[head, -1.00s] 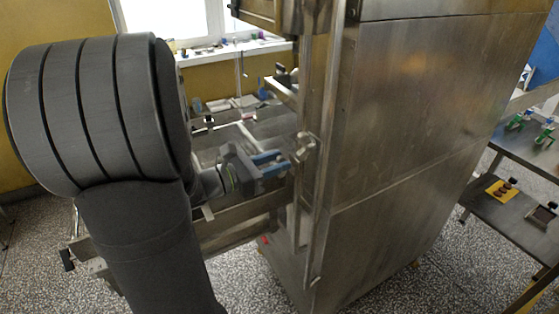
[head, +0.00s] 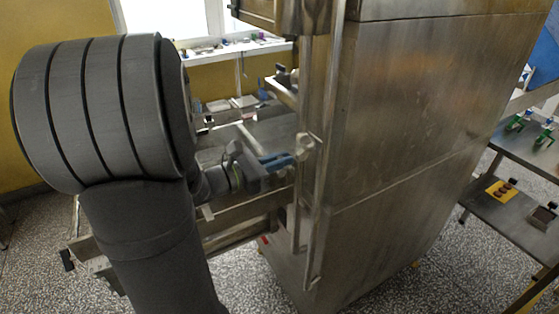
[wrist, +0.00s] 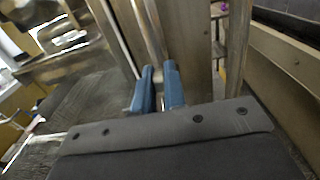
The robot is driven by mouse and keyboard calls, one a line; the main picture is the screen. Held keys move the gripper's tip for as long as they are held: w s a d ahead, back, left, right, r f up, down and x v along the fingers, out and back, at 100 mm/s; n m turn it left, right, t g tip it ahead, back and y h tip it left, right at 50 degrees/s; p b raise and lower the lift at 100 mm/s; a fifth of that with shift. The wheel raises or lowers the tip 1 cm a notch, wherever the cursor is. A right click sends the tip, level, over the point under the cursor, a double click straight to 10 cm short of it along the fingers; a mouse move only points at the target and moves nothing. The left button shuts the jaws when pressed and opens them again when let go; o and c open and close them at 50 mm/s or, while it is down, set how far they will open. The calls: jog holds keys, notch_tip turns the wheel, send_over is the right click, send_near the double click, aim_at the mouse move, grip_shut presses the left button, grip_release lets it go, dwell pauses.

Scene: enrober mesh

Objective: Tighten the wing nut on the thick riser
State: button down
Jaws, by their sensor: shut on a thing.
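My gripper (head: 292,160) has blue fingers and reaches in from the left to the upright metal riser (head: 313,120) at the front edge of the steel cabinet. A small metal fitting (head: 304,147), which looks like the wing nut, sits on the riser at the fingertips. In the wrist view the two blue fingers (wrist: 160,72) point at the riser (wrist: 148,30) with a narrow gap between them. The gripper is shut on the wing nut, whose wings are mostly hidden between the fingers.
The large steel cabinet (head: 420,110) stands just right of the riser. A mesh conveyor (head: 275,130) and its side rail (head: 240,212) lie behind and below my gripper. A side table (head: 508,195) with small items is at the far right.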

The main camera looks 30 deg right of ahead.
aim_at(297, 168)
jog(key=shift+s+f, duration=0.1)
jog(key=shift+f, duration=0.1)
jog(key=m, duration=0.3)
jog(key=s+m, duration=0.1)
jog(key=m, duration=0.3)
jog(key=f+m, duration=0.1)
jog(key=m, duration=0.3)
jog(key=shift+s+f, duration=0.1)
jog(key=shift+s, duration=0.2)
jog(key=m, duration=0.3)
jog(key=shift+s+f+m, duration=0.1)
jog(key=shift+f+m, duration=0.15)
jog(key=shift+m, duration=0.05)
jog(key=shift+f+m, duration=0.15)
jog(key=shift+m, duration=1.35)
jog(key=c, duration=1.5)
grip_release()
